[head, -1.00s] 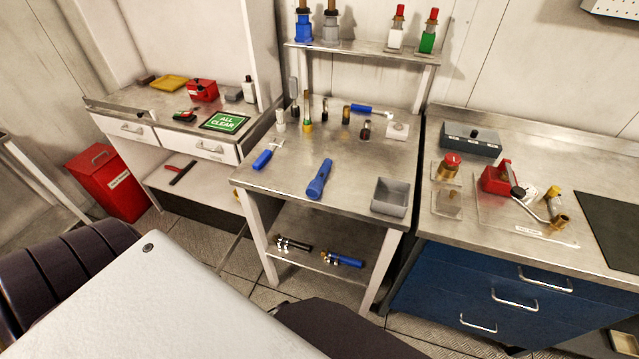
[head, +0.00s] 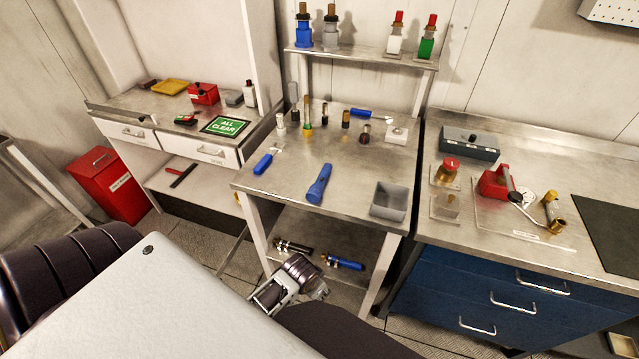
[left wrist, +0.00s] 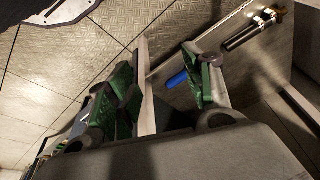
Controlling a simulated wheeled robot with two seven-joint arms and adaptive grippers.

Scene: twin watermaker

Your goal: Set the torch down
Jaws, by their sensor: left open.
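The blue torch (head: 319,186) lies on the steel top of the middle table, left of the grey open bin. Nothing holds it. My left gripper (head: 290,287) is low in front of the table, near its lower shelf and well below the torch. In the left wrist view its green-padded fingers (left wrist: 163,85) are spread apart with nothing gripped. A blue-bodied item (left wrist: 178,80) shows beyond the fingers, partly hidden by one; it looks like the one on the lower shelf (head: 343,262). My right gripper is not in view.
The middle table (head: 275,190) also holds a blue-handled tool (head: 262,164), several small upright items and the grey bin (head: 389,198). A black cylinder (head: 293,245) lies on the lower shelf. A blue drawer cabinet (head: 490,290) stands to the right, a red bin (head: 107,185) to the left.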

